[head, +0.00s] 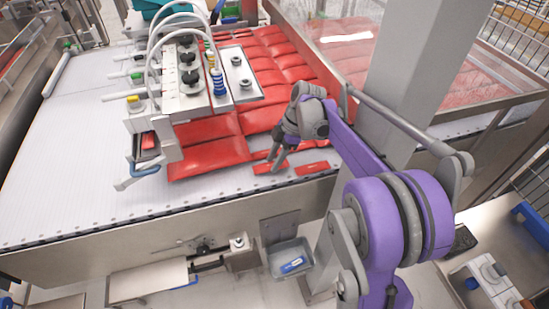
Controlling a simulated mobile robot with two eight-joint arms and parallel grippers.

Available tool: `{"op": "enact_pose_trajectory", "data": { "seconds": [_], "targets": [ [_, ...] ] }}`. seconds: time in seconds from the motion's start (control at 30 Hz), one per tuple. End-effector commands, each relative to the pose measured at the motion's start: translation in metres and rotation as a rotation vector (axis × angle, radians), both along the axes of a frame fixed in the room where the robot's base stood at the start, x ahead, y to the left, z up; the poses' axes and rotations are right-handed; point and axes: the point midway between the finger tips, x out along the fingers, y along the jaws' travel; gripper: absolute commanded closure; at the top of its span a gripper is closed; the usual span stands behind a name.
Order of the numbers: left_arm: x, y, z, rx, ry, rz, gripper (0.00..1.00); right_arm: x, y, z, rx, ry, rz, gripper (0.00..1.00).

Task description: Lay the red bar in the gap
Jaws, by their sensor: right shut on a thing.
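My right gripper (278,161) reaches down from the purple arm at the front edge of the red packs. It is shut on a small red bar (268,168), which is at or just above the white belt; I cannot tell if it touches. Another small red bar (312,168) lies just to the right, with a narrow space between the two. Larger red packs (208,158) lie in rows to the left and behind. I cannot clearly make out the gap apart from the space in this front row. My left gripper is not in view.
The vacuum picker head (190,95) hangs over the packs, left of my right gripper. A grey post (425,60) and a clear guard stand to the right. The white belt (75,150) is bare at the left. A grey bin (290,258) is below the belt's front edge.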

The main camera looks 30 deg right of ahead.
Motion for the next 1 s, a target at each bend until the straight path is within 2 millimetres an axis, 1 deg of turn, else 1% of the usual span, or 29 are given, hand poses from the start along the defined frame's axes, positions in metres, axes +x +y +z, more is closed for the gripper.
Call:
{"op": "enact_pose_trajectory", "data": {
  "seconds": [0.27,0.73,0.77,0.8,0.93,0.97,1.0],
  "targets": [
    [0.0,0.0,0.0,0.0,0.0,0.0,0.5,0.0,0.0,0.0,0.0,0.0,0.0,1.0],
    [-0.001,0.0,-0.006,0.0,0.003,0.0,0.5,0.0,0.0,-0.01,0.0,0.0,0.0,1.0],
    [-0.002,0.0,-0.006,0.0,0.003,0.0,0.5,0.0,0.0,-0.01,0.0,0.0,0.0,0.59],
    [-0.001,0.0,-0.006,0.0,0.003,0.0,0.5,0.0,0.0,-0.01,0.0,0.0,0.0,0.52],
    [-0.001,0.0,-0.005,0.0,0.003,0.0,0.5,0.0,0.0,-0.009,0.0,0.0,0.0,0.29],
    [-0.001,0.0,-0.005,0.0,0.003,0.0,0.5,0.0,0.0,-0.009,0.0,0.0,0.0,0.26],
    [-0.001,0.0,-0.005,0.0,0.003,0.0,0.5,0.0,0.0,-0.009,0.0,0.0,0.0,0.26]
  ]
}}
